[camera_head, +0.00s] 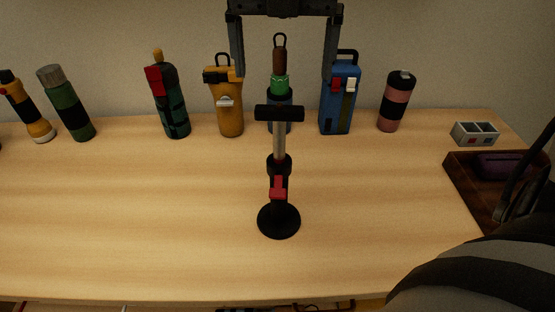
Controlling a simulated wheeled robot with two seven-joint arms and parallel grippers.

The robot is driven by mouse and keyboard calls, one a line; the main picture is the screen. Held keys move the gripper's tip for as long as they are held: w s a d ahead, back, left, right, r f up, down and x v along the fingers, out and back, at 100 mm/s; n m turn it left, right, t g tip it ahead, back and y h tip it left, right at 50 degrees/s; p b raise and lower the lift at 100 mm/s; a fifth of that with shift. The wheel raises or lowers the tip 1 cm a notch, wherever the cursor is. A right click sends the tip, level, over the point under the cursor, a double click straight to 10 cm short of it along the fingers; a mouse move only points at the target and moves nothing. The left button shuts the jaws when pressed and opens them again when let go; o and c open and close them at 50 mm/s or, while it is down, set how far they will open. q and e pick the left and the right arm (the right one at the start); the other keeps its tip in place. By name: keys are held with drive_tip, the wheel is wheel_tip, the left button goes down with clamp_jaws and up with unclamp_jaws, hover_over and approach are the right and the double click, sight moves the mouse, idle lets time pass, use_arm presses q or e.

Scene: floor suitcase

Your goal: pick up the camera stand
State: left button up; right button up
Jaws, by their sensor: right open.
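The camera stand (280,148) stands upright in the middle of the wooden table. It has a round black base, a red clamp, a silver pole and a black crossbar on top. My right gripper (284,77) comes in at the top centre with its two dark fingers spread wide and pointing down. It is open and empty, above the crossbar in the picture and apart from it. My left gripper is out of view.
Bottles and flasks line the table's back edge: a green one (282,85) behind the stand, a yellow one (229,115), a blue one (335,110) and others. A brown tray (464,190) with a purple item sits at right. The table (150,220) around the stand is clear.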

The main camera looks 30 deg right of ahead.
sight(279, 108)
wheel_tip(279, 108, down, 4)
drive_tip(key=shift+r, duration=0.25)
drive_tip(key=f, duration=0.4)
drive_tip(key=shift+a+f+p, duration=0.2)
drive_tip(key=shift+a+p, duration=0.1)
drive_tip(key=shift+p, duration=0.1)
drive_tip(key=shift+f, duration=0.25)
drive_tip(key=c, duration=1.6)
drive_tip(key=shift+r, duration=0.1)
